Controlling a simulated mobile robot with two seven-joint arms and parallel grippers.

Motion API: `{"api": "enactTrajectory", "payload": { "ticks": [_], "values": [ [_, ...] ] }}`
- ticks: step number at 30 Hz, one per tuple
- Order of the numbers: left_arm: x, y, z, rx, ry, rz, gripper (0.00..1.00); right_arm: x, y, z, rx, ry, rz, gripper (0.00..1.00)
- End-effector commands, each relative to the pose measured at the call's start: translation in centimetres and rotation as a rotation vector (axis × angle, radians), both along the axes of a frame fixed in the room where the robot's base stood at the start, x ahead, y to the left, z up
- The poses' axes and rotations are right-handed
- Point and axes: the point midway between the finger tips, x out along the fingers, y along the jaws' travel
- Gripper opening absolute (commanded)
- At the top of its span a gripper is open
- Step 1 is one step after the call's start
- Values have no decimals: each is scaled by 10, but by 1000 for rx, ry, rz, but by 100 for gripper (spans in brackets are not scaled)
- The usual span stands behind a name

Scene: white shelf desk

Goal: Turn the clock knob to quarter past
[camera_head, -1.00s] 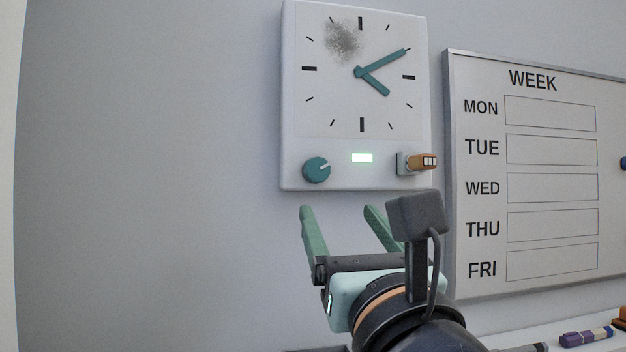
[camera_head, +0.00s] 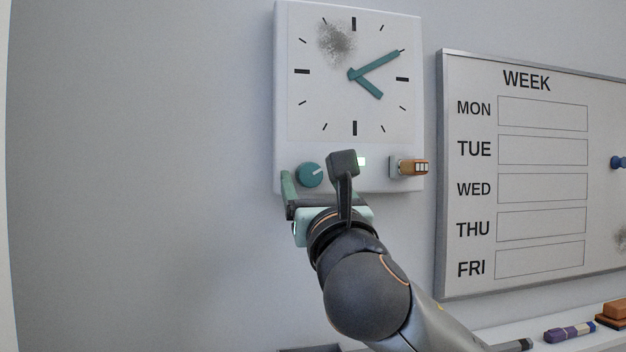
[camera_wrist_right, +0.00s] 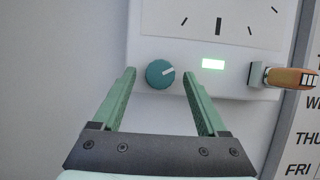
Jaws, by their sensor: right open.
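The white wall clock (camera_head: 400,105) has a teal long hand (camera_head: 378,64) pointing to about two and a teal short hand (camera_head: 367,87) pointing to about four. The round teal knob (camera_head: 309,174) with a pale mark is at its lower left; the mark points to the upper right. My right gripper (camera_head: 311,182) is open at the knob, one green finger on its left, the other mostly hidden behind my wrist camera. In the right wrist view the knob (camera_wrist_right: 160,74) shows between the two fingertips, apparently untouched. My left gripper is not in view.
A lit green display (camera_wrist_right: 213,64) is right of the knob, partly covered in the head view. An orange-brown plug-like piece (camera_head: 413,167) juts from the clock's lower right. A week whiteboard (camera_head: 470,285) hangs at right. A purple marker (camera_head: 569,332) lies on the ledge below.

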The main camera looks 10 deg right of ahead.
Motion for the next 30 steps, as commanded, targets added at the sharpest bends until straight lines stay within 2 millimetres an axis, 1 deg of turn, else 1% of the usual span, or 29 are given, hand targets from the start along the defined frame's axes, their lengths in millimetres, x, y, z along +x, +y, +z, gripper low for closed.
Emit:
{"api": "enactTrajectory", "payload": {
  "ticks": [5, 24, 25, 30],
  "values": [
    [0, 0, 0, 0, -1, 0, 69, 0, 0, 0, 0, 0, 0, 75],
    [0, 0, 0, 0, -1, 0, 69, 0, 0, 0, 0, 0, 0, 3],
    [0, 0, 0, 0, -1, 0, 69, 0, 0, 0, 0, 0, 0, 0],
    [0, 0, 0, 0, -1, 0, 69, 0, 0, 0, 2, 0, 0, 0]
  ]
}}
